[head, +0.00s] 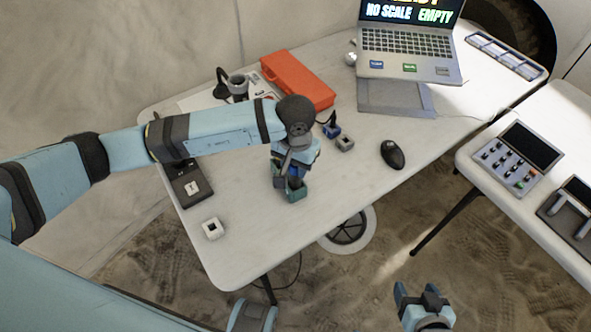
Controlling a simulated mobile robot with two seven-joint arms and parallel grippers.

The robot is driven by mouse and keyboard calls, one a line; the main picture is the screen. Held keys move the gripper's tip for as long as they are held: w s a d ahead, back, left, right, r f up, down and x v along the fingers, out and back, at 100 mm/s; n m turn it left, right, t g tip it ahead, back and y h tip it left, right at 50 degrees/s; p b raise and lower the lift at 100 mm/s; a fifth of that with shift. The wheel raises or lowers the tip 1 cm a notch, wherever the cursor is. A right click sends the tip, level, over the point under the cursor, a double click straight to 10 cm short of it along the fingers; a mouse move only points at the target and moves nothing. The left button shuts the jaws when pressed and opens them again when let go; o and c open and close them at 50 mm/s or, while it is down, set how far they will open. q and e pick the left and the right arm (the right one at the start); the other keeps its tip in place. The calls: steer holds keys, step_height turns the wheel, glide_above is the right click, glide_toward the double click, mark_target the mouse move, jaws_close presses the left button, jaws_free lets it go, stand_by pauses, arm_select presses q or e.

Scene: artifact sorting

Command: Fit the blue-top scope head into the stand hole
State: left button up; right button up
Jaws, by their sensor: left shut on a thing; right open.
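My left gripper (290,188) points down over the middle of the white table, shut on a small dark blue thing (294,182). The thing is mostly hidden between the teal fingers; it looks like the blue-top scope head, but I cannot be sure. Its gap to the tabletop is unclear. A black upright piece (222,78) beside a grey cup-like ring (238,83) stands at the back left and may be the stand; I cannot make out its hole. My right gripper (424,298) is open and empty over the floor, in front of the table.
A small blue piece (332,131) and a grey block (345,144) lie behind the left gripper.

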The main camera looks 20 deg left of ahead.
mark_target(295, 173)
arm_select(q)
steer(key=shift+f, duration=1.35)
steer(key=shift+f, duration=0.2)
steer(key=o, duration=1)
steer(key=shift+c, duration=0.2)
step_height(295, 173, up, 12)
steer(key=shift+r+b, duration=0.25)
steer(key=shift+b, duration=0.05)
steer(key=shift+s+f, duration=0.1)
